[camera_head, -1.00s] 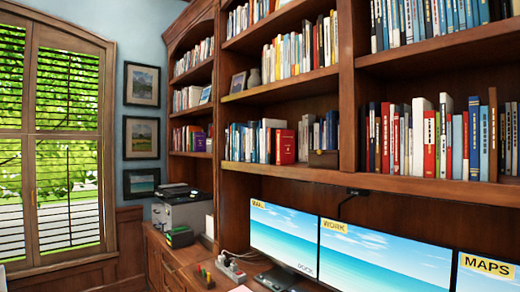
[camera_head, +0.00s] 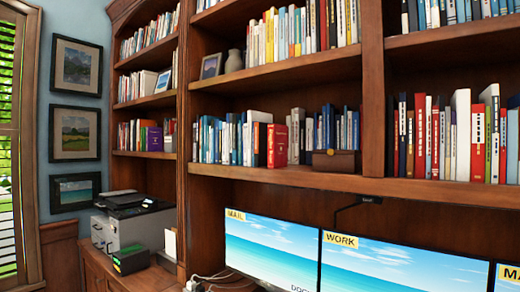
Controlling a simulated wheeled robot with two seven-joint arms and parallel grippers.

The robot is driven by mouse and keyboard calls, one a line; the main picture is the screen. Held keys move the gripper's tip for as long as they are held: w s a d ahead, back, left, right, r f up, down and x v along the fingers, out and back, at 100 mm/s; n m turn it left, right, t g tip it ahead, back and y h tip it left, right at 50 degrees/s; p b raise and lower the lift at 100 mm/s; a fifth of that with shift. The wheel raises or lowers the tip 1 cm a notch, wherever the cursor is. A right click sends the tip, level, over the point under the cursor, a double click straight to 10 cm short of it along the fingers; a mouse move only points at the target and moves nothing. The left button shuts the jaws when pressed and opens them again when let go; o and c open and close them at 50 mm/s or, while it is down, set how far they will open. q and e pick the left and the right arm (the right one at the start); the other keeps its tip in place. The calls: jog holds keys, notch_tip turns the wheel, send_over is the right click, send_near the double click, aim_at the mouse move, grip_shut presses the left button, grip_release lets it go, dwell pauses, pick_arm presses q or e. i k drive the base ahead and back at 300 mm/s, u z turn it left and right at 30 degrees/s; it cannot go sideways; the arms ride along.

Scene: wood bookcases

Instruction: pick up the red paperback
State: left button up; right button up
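A thick red book (camera_head: 277,146) stands upright on the middle shelf, at the right end of a row of blue, white and dark books. Its front is turned partly toward me and has small light marks. Other red spines (camera_head: 478,143) stand among the books on the right part of the same shelf level. I cannot tell from the lettering which of these is the red paperback. Neither of my grippers is in view.
A small brown box (camera_head: 336,161) sits right of the thick red book. Below the shelf (camera_head: 300,177) stand several monitors (camera_head: 270,250). A printer (camera_head: 130,225) stands on the low cabinet at left. Framed pictures (camera_head: 75,133) hang on the wall.

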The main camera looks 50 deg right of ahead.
aim_at(277, 134)
jog(key=z, duration=0.95)
